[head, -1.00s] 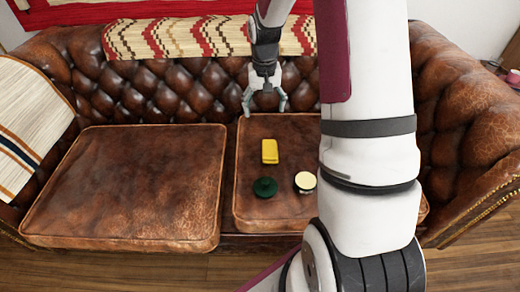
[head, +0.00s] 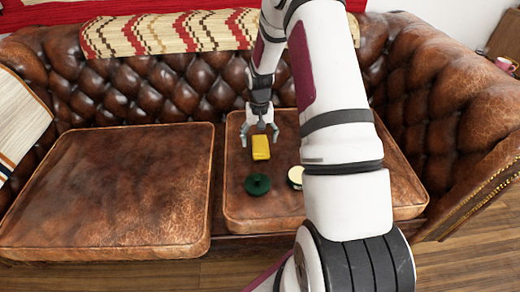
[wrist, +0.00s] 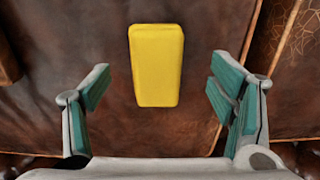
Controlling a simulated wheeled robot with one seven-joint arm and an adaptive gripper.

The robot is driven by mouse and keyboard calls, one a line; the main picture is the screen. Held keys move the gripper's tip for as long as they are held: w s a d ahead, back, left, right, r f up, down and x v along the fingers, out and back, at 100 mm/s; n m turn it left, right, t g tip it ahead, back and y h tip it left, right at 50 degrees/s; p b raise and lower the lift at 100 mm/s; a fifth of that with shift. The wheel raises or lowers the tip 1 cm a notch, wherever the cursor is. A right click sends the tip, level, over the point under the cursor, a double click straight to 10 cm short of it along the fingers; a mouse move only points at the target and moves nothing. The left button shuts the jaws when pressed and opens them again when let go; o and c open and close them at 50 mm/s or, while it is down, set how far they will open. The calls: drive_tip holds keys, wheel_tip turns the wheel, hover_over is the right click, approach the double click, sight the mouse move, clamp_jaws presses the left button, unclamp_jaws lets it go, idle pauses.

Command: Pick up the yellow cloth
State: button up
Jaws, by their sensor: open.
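The yellow cloth (head: 261,148) is a small folded yellow block lying on the right seat cushion of the brown leather sofa. In the wrist view the cloth (wrist: 156,65) lies ahead of and between my fingers, its long side running along the view. My gripper (head: 260,138) is open and empty, at the far side of the cloth in the head view. The wrist view shows its two fingers (wrist: 160,95) spread wide on either side, with teal pads. Neither finger appears to touch the cloth.
A dark green round object (head: 257,184) lies on the cushion in front of the cloth. A cream-topped round object (head: 295,177) is beside it, partly hidden by my arm. The left cushion (head: 110,190) is bare. The tufted backrest (head: 150,95) rises behind.

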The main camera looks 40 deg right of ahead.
sight(261, 147)
drive_tip(key=f+b, duration=0.2)
drive_tip(key=f, duration=0.3)
drive_tip(key=shift+d+f+b, duration=0.2)
drive_tip(key=shift+b, duration=0.1)
drive_tip(key=shift+r, duration=0.1)
drive_tip(key=c, duration=1.2)
